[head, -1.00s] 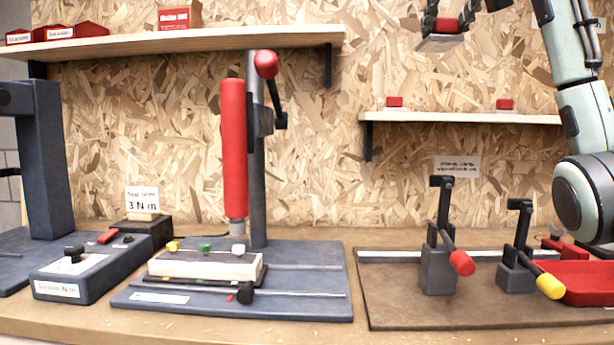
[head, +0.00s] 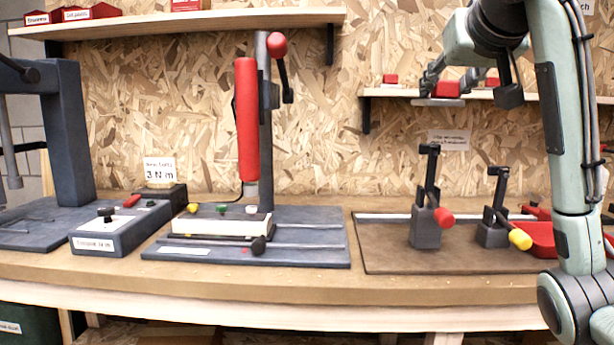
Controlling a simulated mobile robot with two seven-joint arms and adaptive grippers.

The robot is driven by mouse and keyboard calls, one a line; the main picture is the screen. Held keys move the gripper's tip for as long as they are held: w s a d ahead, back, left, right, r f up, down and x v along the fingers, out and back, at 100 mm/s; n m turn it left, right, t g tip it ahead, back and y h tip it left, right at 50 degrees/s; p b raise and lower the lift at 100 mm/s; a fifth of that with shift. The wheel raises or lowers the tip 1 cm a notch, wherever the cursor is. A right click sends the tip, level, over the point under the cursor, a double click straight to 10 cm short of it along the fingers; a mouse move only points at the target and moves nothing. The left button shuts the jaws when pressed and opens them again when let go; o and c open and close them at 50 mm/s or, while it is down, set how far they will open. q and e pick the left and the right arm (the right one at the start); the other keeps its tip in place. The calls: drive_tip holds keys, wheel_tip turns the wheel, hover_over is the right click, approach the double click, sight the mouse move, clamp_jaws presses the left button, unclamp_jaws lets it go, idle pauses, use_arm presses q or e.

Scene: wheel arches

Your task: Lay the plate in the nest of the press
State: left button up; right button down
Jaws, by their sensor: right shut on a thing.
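My right gripper (head: 442,90) comes in from the upper right and hangs in front of the small right shelf. It is shut on a flat grey plate (head: 437,102) with a red block (head: 447,88) on top; the fingers are at the sides of the block. The plate looks roughly level and is clear of the bench. A dark stand with a red cylinder (head: 247,120) and a lever stands at the middle left. Another dark column frame (head: 72,130) stands at the far left. My left gripper is out of view.
A pale block (head: 222,227) with coloured knobs lies on the middle base. A control box (head: 120,230) stands left. The small shelf (head: 385,92) carries red boxes.

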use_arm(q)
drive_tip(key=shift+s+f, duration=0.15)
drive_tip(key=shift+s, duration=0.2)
use_arm(e)
drive_tip(key=s+a+f, duration=0.1)
drive_tip(key=s+f, duration=0.1)
drive_tip(key=f, duration=0.7)
drive_tip(key=s+a+f, duration=0.1)
drive_tip(key=s+f, duration=0.2)
drive_tip(key=f, duration=0.7)
drive_tip(key=s+a+f+y, duration=0.1)
drive_tip(key=s+f, duration=0.2)
drive_tip(key=f, duration=0.7)
drive_tip(key=shift+a+n, duration=0.35)
drive_tip(key=shift+n, duration=0.05)
drive_tip(key=shift+s+d+f, duration=0.1)
drive_tip(key=shift+f, duration=0.1)
